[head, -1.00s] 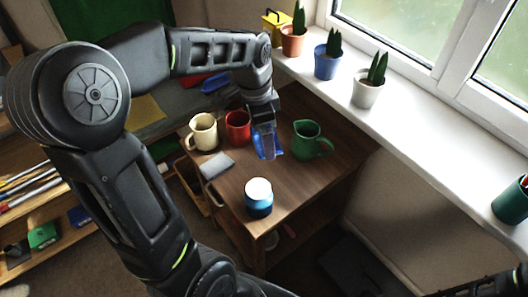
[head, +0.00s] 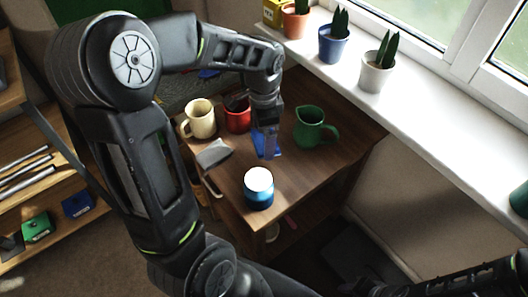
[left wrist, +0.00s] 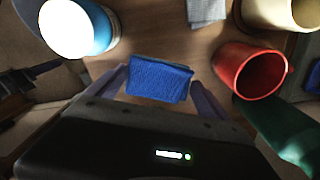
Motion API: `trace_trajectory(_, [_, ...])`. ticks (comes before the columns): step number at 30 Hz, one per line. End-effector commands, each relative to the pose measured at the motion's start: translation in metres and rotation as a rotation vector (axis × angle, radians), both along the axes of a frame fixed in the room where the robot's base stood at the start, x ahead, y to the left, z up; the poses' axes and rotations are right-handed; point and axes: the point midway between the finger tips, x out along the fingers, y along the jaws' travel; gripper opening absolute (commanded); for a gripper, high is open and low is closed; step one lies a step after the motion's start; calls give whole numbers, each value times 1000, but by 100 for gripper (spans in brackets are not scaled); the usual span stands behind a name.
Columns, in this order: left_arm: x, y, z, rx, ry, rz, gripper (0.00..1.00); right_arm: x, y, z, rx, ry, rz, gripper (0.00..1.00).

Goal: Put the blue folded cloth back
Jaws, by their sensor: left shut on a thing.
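The blue folded cloth (left wrist: 160,79) sits between the two fingers of my left gripper (left wrist: 160,86) in the left wrist view. In the head view my left gripper (head: 266,145) points down at the table between the red mug and the green mug, and its fingers are shut on the blue cloth (head: 277,152). The cloth is low, at or just above the table top; I cannot tell whether it touches. The fingers partly hide it in the head view. My right gripper is not seen; only dark arm parts show at the lower right.
A grey cloth (head: 213,153) lies near the left edge. Potted plants line the windowsill (head: 430,97). The table's front right is clear.

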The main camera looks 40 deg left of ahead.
Motion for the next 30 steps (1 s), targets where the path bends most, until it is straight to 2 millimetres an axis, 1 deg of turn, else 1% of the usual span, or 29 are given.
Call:
trace_trajectory(1, [-1, 0, -11, 0, 3, 0, 59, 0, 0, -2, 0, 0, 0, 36])
trace_trajectory(3, [-1, -1, -21, -1, 2, -1, 59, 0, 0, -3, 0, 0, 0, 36])
trace_trajectory(5, [0, 0, -27, -1, 1, 0, 59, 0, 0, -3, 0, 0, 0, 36])
trace_trajectory(15, [0, 0, -30, -1, -1, 0, 59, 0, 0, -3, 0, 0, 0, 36])
trace_trajectory(17, [0, 0, -35, -1, 1, 0, 59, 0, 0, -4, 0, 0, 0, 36])
trace_trajectory(21, [0, 0, -55, -1, 2, 0, 59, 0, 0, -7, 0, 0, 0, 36])
trace_trajectory(24, [0, 0, -65, -1, 1, 0, 59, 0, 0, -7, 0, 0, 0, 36])
trace_trajectory(30, [0, 0, -67, -1, -1, 0, 59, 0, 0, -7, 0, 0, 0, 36])
